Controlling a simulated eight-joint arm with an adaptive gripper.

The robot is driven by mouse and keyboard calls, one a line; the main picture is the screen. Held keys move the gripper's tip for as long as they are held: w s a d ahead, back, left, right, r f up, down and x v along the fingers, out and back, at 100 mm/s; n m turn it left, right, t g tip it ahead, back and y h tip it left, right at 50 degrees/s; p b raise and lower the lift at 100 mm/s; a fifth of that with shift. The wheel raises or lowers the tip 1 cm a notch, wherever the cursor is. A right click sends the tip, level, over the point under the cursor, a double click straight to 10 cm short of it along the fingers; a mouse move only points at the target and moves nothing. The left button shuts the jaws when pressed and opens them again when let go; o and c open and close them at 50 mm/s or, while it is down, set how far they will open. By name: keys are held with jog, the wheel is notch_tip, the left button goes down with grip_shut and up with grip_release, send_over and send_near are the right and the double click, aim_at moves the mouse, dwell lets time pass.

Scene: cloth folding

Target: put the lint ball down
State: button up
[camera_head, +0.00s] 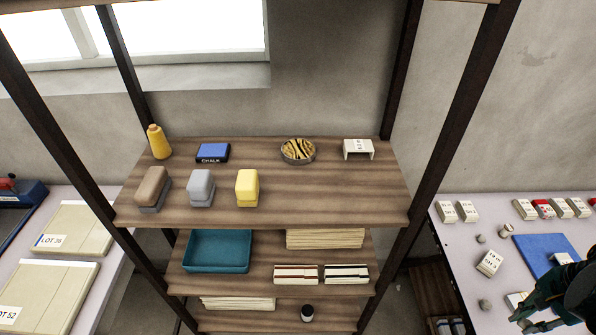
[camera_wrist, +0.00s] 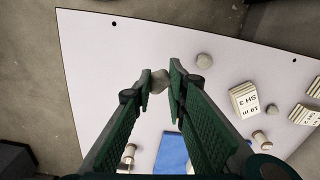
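A grey lump, the lint ball (camera_wrist: 160,81), sits between the tips of my gripper (camera_wrist: 161,83) in the wrist view, with a green finger against each side. The pale table top (camera_wrist: 100,55) lies below it; I cannot tell whether the ball touches it. In the head view my gripper (camera_head: 518,318) is at the lower right, low over the right-hand table (camera_head: 455,255), and the held ball cannot be made out there. A second grey ball (camera_wrist: 203,60) lies on the table to the right of the fingertips; it also shows in the head view (camera_head: 485,305).
A blue mat (camera_head: 535,246), a labelled block (camera_head: 490,263), small rolls (camera_head: 507,230) and several labelled packs (camera_head: 550,208) share the table. A shelf unit with a post (camera_head: 440,130) stands to the left. Bare table lies beyond the fingertips in the wrist view.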

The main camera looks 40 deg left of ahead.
jog(key=s+a+r+n+p, duration=0.4)
jog(key=a+r, duration=0.3)
jog(key=a, duration=0.3)
jog(key=s+a+r+n+p, duration=0.4)
jog(key=a+r+p, duration=0.15)
jog(key=a, duration=0.45)
jog(key=s+a+r+n+p, duration=0.7)
jog(key=s+a+r+n, duration=0.1)
jog(key=s+a+r, duration=0.4)
jog(key=shift+s+a+r, duration=0.35)
jog(key=shift+s+a, duration=0.2)
jog(key=shift+s, duration=0.7)
jog(key=shift+w, duration=0.1)
jog(key=p, duration=0.2)
send_over(378, 207)
